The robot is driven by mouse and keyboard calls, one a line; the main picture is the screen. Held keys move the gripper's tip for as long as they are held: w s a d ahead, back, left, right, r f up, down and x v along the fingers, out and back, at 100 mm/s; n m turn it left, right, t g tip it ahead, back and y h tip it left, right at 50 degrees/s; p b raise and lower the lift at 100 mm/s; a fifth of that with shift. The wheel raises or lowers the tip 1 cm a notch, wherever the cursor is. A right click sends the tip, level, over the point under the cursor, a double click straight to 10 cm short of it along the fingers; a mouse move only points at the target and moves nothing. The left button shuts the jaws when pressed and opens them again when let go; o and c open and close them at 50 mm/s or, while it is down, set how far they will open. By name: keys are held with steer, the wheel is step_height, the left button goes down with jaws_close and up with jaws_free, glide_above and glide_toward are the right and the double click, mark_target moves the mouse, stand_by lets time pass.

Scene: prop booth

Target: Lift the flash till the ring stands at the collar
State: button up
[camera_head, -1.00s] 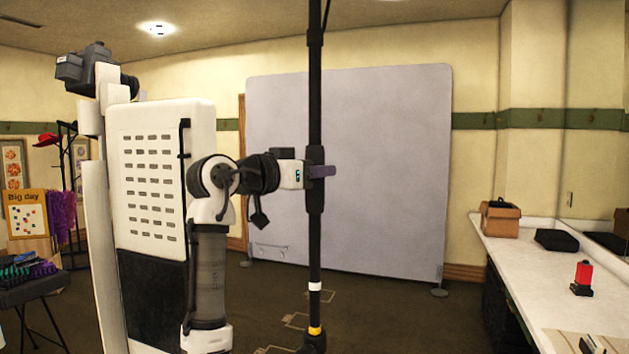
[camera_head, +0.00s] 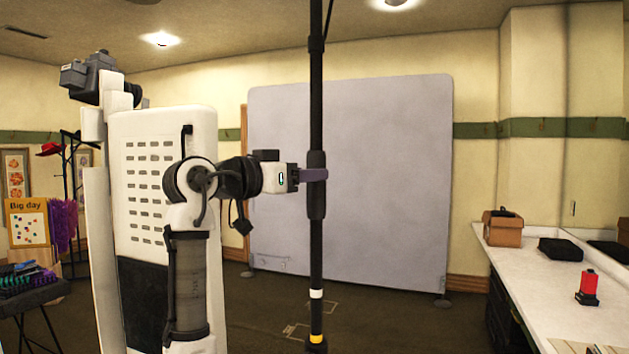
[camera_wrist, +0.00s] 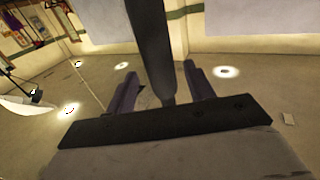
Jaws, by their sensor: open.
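A black upright pole (camera_head: 316,255) runs from the top edge of the head view to the bottom. It has a thicker black sleeve (camera_head: 316,203), a white ring (camera_head: 316,294) lower down and a yellow band (camera_head: 316,339) just above a dark collar-like part (camera_head: 317,348). The white ring is above the yellow band, with bare pole between. The flash is not in view. My gripper (camera_head: 313,175), with purple fingers, is open at the sleeve. In the wrist view the pole (camera_wrist: 152,40) passes between the spread fingers of my gripper (camera_wrist: 163,88).
A grey backdrop panel (camera_head: 390,180) stands behind the pole. A white counter (camera_head: 540,285) at right holds a brown box (camera_head: 502,228), a black case (camera_head: 560,249) and a red-and-black object (camera_head: 588,288). A dark table (camera_head: 30,295) with props is at left.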

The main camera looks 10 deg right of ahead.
steer(key=b+v, duration=0.3)
steer(key=v, duration=0.7)
steer(key=shift+a, duration=0.2)
